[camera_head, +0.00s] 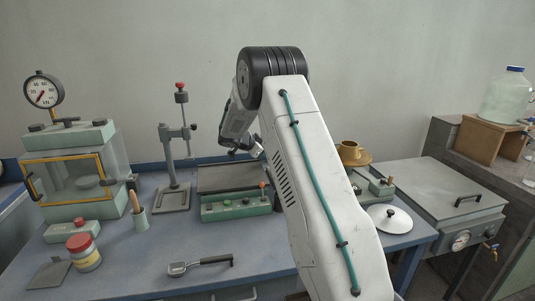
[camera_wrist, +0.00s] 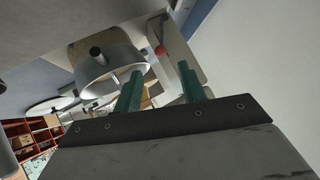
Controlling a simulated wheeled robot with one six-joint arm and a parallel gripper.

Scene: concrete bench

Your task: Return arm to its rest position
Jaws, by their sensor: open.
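My arm (camera_head: 312,170) rises from the bottom of the head view, bends at a black joint and reaches down toward the back of the blue bench (camera_head: 235,250). My gripper (camera_wrist: 160,85) shows in the wrist view as two green fingers standing apart, with nothing seen held between them. In the head view the wrist end is partly hidden behind my arm, above the back of the bench near a dark flat plate (camera_head: 228,177). The wrist view is strongly tilted.
A glass-fronted chamber (camera_head: 75,170) and a stand with a red knob (camera_head: 176,150) are at left. A green control box (camera_head: 235,205) is mid-bench. A scoop (camera_head: 200,265) lies in front.

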